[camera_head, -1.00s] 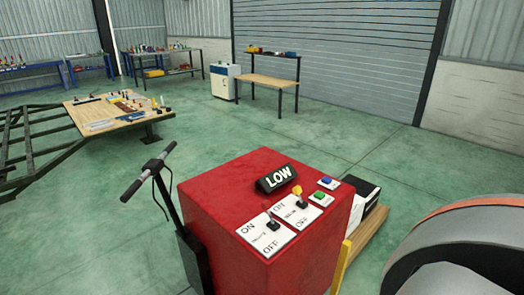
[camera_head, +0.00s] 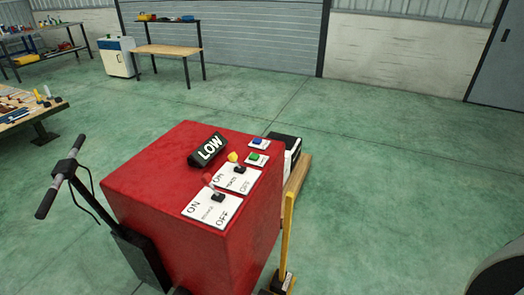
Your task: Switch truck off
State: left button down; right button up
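The red truck (camera_head: 150,185) is a box with a black handlebar (camera_head: 62,172) at its left. On its top are a dark display (camera_head: 208,149) reading LOW and two white ON/OFF plates. The nearer plate (camera_head: 222,212) has a red-tipped lever (camera_head: 212,185); the farther plate (camera_head: 249,184) has a yellow-tipped lever (camera_head: 235,161). Both levers appear to lean toward the ON side. A blue button (camera_head: 259,141) and a green button (camera_head: 256,157) sit at the far right of the top. Neither gripper is in view.
A yellow post (camera_head: 287,240) stands at the truck's right side, by a wooden pallet (camera_head: 299,176) with a black-and-white box. A workbench (camera_head: 168,50) and white cabinet (camera_head: 117,57) stand at the back. A wooden table edge (camera_head: 50,110) is at left. Green floor (camera_head: 400,190) is clear at right.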

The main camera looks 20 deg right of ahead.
aim_at(234, 156)
jog(key=j+z, duration=0.2)
jog(key=z, duration=0.2)
jog(key=i+j+z, duration=0.1)
jog(key=j+z, duration=0.4)
jog(key=z, duration=0.25)
jog(key=j+z, duration=0.8)
jog(key=j, duration=0.2)
